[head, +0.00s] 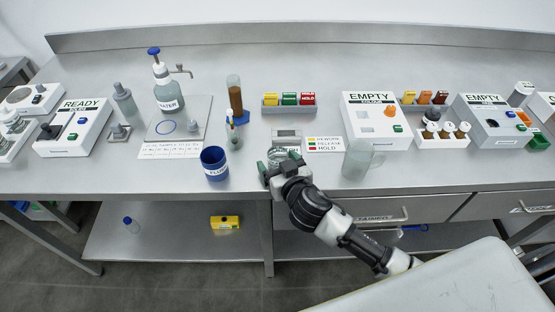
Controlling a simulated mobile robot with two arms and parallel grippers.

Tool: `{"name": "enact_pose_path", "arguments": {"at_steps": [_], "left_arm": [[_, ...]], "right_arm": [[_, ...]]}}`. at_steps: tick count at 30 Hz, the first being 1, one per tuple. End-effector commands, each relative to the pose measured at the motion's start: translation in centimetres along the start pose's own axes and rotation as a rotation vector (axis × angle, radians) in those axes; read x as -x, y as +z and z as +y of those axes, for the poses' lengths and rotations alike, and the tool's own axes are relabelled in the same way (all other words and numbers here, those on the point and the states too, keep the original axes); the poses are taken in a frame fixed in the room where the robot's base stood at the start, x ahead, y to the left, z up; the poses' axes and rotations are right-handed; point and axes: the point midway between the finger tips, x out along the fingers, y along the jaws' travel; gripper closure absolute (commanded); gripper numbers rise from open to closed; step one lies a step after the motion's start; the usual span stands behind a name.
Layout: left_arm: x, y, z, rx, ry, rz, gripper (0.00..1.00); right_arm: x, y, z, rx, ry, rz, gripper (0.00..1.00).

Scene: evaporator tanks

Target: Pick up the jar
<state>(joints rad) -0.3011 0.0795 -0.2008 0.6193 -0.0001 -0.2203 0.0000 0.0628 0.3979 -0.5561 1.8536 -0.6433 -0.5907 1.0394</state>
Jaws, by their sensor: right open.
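My right gripper (279,161) is over the front edge of the steel bench, its green-tipped fingers spread apart. A small clear glass vessel that looks like the jar (283,152) is just beyond the fingertips, in front of a small grey device with a display (286,136). The gripper partly hides it, and I cannot tell whether the fingers touch it. My left gripper is not in view.
A blue cup (214,163) stands left of the gripper and a clear glass jug (357,159) stands right of it, both near the bench edge. A colour label card (324,144) lies between jar and jug. White READY (75,126) and EMPTY (375,118) boxes stand farther out.

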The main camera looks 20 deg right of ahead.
Motion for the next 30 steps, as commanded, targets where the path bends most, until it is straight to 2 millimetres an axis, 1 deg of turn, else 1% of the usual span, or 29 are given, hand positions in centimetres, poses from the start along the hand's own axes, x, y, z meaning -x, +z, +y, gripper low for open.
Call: {"name": "enact_pose_path", "arguments": {"at_steps": [3,9,14,18,21,30], "left_arm": [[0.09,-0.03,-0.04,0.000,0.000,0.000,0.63],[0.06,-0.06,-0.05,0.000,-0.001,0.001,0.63],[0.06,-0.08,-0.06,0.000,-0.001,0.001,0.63],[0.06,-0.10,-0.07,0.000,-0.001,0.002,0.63],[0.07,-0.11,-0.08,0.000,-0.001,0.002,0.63],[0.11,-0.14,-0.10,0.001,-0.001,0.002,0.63]], "right_arm": [[-0.56,-0.01,-0.01,0.000,0.000,0.000,0.21],[-0.56,0.04,0.00,0.000,0.000,0.000,0.21],[-0.54,0.03,0.01,0.000,0.000,0.000,0.45],[-0.53,0.04,0.01,0.000,0.000,-0.001,0.67],[-0.54,-0.03,0.01,0.000,0.000,0.001,0.80],[-0.48,-0.34,0.03,0.000,0.001,0.002,0.80]]}}
